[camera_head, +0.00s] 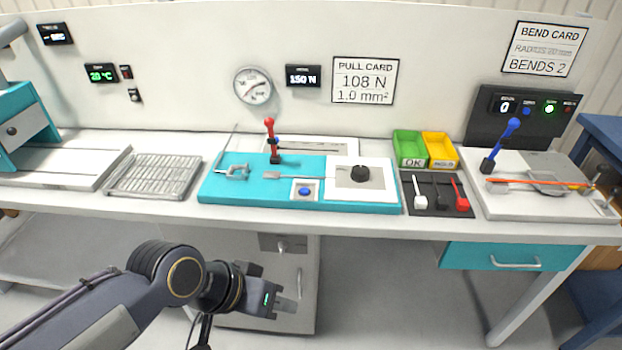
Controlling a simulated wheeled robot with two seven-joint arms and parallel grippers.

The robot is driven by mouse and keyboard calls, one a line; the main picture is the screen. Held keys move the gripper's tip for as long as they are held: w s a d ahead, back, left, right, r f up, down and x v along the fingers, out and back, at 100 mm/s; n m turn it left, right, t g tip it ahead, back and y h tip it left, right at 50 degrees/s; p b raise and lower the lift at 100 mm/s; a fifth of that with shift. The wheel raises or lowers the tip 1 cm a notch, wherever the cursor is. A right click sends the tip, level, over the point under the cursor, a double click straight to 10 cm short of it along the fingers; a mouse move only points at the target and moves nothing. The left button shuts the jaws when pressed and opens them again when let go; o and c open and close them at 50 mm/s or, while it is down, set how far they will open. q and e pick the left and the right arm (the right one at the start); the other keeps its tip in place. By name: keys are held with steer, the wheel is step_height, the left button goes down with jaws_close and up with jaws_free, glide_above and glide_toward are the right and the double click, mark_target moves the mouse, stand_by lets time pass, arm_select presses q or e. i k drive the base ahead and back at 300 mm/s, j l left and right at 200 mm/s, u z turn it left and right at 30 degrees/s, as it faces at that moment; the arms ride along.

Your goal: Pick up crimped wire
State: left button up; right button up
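An orange-red wire (535,182) lies nearly level across the pale fixture (545,205) at the right of the bench, with a yellowish piece near its right end. I cannot tell for sure that this is the crimped wire. My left gripper (288,303) is low in front of the bench, below the tabletop and well left of that wire. It touches nothing that I can see, and its finger gap is too unclear to judge. My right gripper is not in view.
A teal pull-test board (225,188) with a red lever (271,140) fills the middle. A wire rack (155,175) lies left of it. Green (409,146) and yellow (440,148) bins stand at the back. A blue lever (505,142) rises by the right fixture. The bench front edge lies above my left gripper.

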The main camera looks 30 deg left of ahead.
mark_target(441, 203)
steer(key=i+z, duration=0.45)
steer(key=i+j+z, duration=0.1)
steer(key=i+z, duration=0.35)
